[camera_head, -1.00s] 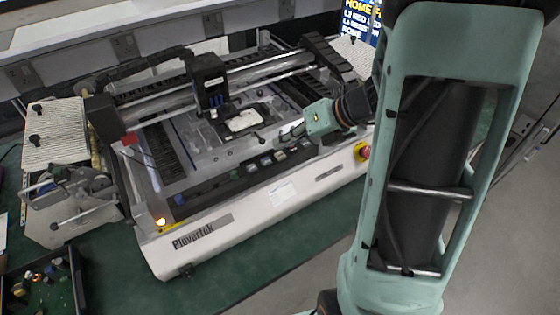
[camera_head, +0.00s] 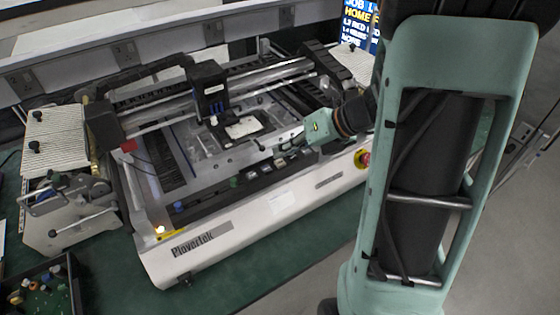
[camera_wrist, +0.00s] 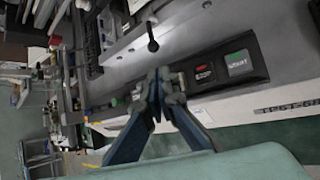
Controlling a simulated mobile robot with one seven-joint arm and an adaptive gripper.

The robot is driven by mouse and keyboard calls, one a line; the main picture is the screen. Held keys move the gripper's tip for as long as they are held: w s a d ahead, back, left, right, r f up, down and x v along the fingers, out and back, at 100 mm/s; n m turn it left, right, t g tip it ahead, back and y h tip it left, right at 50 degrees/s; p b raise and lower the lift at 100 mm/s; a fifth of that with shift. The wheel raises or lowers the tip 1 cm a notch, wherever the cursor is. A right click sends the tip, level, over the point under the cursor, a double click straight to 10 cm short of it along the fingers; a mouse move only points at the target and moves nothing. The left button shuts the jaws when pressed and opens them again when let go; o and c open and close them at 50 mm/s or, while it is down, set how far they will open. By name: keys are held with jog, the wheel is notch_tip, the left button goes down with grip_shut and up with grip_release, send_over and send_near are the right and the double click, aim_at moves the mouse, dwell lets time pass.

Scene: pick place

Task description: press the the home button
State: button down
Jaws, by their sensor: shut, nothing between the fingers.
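The white Plovertek machine (camera_head: 190,262) stands on a green bench top, with a row of small buttons on its dark front strip (camera_head: 215,196). My gripper (camera_head: 279,141) is over the right part of this strip, its fingers pointing left. In the wrist view my gripper (camera_wrist: 158,76) has its blue-grey fingers closed together, with nothing held. A green START button (camera_wrist: 239,63) and a black button with a red label (camera_wrist: 204,73) lie right of the fingertips. Which button is the home button is not readable; the fingers cover part of the strip. Contact with a button cannot be told.
A red emergency stop (camera_head: 362,158) sits at the machine's right front. The gantry head (camera_head: 208,88) is above the machine bed. A screen with HOME text (camera_head: 360,22) is behind. A parts tray (camera_head: 78,292) lies front left. A thin lever with a black knob (camera_wrist: 152,45) is near my fingertips.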

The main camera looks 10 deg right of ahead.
aim_at(283, 162)
jog(key=shift+f, duration=0.1)
dwell(0.4)
jog(key=shift+f, duration=0.35)
jog(key=shift+f+b, duration=0.4)
dwell(0.8)
jog(key=shift+r, duration=0.15)
jog(key=shift+r+p, duration=0.75)
jog(key=shift+p, duration=0.2)
notch_tip(283, 162, up, 5)
jog(key=p, duration=0.5)
